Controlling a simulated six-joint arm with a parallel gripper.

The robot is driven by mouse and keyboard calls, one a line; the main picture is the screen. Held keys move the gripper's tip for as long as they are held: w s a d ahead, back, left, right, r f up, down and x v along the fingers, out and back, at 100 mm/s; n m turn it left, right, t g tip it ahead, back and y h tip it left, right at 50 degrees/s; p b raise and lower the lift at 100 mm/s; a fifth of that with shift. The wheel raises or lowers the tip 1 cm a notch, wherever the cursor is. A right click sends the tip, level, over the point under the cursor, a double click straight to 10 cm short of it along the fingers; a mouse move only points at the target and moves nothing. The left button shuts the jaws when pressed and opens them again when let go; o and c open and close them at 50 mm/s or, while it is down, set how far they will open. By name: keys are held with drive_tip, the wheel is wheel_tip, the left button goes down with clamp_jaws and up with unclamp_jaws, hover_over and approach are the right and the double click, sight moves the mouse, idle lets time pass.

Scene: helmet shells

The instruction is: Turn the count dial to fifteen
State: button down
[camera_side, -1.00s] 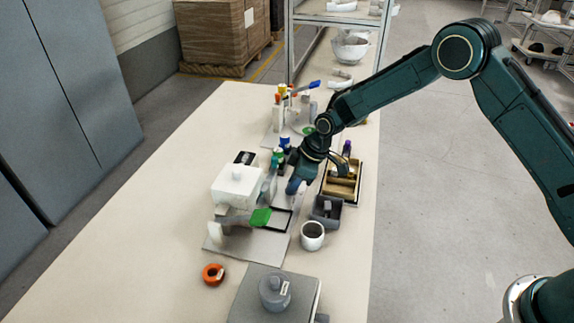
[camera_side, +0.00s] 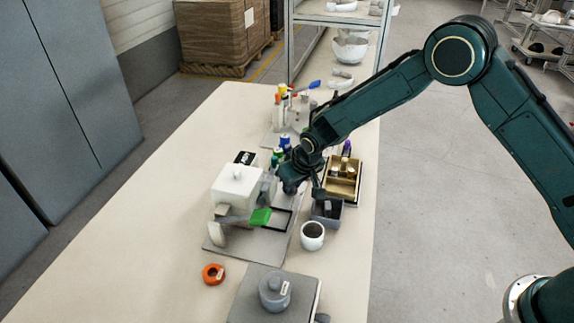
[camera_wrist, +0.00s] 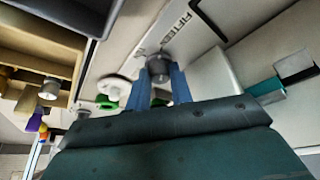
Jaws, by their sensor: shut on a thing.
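My gripper (camera_wrist: 161,85) shows in the wrist view with its two blue fingers closed on a small grey knob (camera_wrist: 160,67), which looks like the count dial. The knob sits on a pale face, with printed lettering that reads about "FIFTEEN" (camera_wrist: 180,24) just beyond it. Whether a pointer mark lines up with that lettering cannot be told. In the side view my gripper (camera_side: 292,186) is at the right side of the white box-shaped machine (camera_side: 237,186). The knob is hidden there.
A wooden tray (camera_side: 359,190) and a dark grey bin (camera_side: 338,217) stand right of the machine, with a white cup (camera_side: 312,236) in front. A green-ended lever (camera_side: 260,217), an orange ring (camera_side: 213,274) and a grey block (camera_side: 246,309) are nearer. The table's left side is clear.

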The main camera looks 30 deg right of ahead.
drive_tip(key=shift+m, duration=0.5)
drive_tip(key=c, duration=1.2)
unclamp_jaws()
drive_tip(key=shift+c, duration=0.2)
drive_tip(key=shift+r, duration=0.15)
drive_tip(key=v, duration=1.3)
drive_tip(key=shift+a+r, duration=0.25)
drive_tip(key=shift+a, duration=0.05)
drive_tip(key=shift+s, duration=0.1)
